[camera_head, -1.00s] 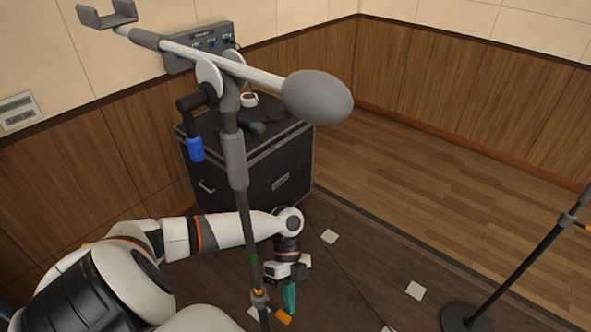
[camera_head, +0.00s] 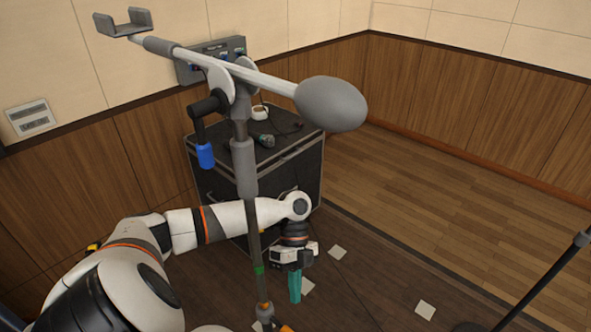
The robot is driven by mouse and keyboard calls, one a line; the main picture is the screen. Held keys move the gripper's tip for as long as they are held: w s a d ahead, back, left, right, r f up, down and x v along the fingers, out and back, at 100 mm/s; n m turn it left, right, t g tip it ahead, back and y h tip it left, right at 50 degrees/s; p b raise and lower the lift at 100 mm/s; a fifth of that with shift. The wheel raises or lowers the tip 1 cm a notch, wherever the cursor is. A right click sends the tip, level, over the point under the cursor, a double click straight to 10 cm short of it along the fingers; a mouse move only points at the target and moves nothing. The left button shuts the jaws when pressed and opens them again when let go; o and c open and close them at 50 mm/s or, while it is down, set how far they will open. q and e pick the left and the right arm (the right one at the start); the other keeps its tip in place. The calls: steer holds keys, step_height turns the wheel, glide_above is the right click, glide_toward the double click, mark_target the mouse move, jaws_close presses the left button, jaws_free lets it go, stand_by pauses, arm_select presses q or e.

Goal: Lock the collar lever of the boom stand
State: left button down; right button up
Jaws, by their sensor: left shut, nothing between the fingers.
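The boom stand's dark pole (camera_head: 252,225) rises at centre left, with a boom across its top and a grey oval counterweight (camera_head: 331,103). A crank with a blue grip (camera_head: 205,155) hangs at the boom joint. Low on the pole is a grey collar (camera_head: 265,312). Its orange lever (camera_head: 286,328) points right and is partly cut off by the bottom edge. My left gripper (camera_head: 295,298), with teal fingers, is shut and empty. It points down, just right of the pole and above the lever in the picture, apparently apart from it. My right gripper is not in view.
A black case (camera_head: 225,200) with small gear on top stands behind the pole near the wall. A second stand (camera_head: 545,275) is at the right. Pale squares (camera_head: 337,252) and a dark cable lie on the floor. The wooden floor at right is clear.

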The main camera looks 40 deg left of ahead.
arm_select(q)
steer(key=b+v, duration=0.1)
steer(key=v, duration=0.4)
steer(key=shift+w+a+r, duration=0.15)
steer(key=shift+r, duration=0.1)
stand_by(0.3)
